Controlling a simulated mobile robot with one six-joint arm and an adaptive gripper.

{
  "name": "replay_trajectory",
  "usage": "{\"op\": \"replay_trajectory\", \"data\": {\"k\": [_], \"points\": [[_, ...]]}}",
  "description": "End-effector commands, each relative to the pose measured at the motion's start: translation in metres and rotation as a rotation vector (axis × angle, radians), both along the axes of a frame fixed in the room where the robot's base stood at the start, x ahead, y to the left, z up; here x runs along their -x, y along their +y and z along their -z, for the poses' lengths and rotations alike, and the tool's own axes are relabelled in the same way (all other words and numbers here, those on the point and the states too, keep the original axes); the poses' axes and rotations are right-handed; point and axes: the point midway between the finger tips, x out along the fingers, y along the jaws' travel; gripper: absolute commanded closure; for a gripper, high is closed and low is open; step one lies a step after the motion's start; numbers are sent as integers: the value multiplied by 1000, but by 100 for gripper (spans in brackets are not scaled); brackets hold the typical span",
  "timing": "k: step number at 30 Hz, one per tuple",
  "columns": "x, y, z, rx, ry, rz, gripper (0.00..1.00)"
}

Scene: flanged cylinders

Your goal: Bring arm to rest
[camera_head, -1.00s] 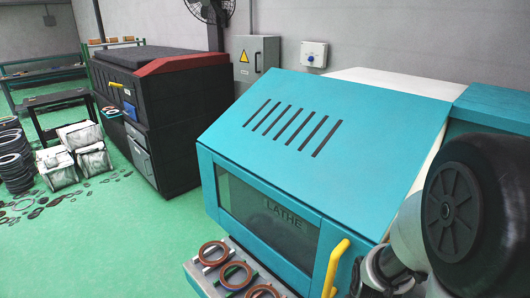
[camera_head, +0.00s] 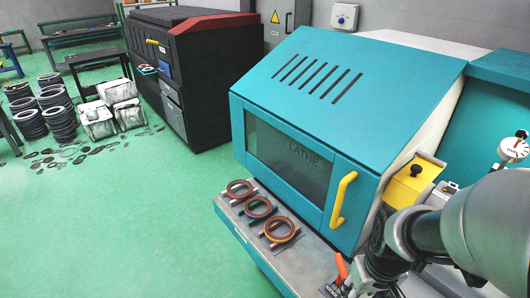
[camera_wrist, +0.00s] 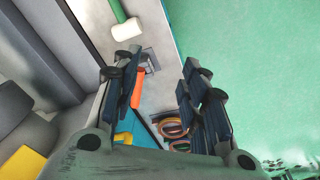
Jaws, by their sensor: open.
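My gripper (camera_wrist: 160,95) shows in the wrist view with its two fingers spread apart and nothing between them. It hangs over the front shelf of the teal lathe (camera_head: 320,110). In the head view my arm reaches in from the lower right, and the gripper end is low beside the lathe, partly cut off by the frame. Three brown flanged rings (camera_head: 258,207) lie in a row on the shelf. The rings also show in the wrist view (camera_wrist: 174,126), beyond the fingers and partly covered by one.
An orange-handled tool (camera_head: 342,268) lies on the shelf near my arm. A white-headed mallet (camera_wrist: 127,30) shows in the wrist view. A dial gauge (camera_head: 515,148) stands at the right.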

Motion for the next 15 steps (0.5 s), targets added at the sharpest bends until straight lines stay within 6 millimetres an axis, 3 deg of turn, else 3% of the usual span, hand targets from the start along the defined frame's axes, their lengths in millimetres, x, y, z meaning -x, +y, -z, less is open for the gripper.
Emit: {"op": "replay_trajectory", "data": {"k": [7,12,15], "points": [[13,28,-63,5,-121,16,60],[40,51,-107,-10,-216,35,60],[56,60,-123,-23,-258,46,60]]}}
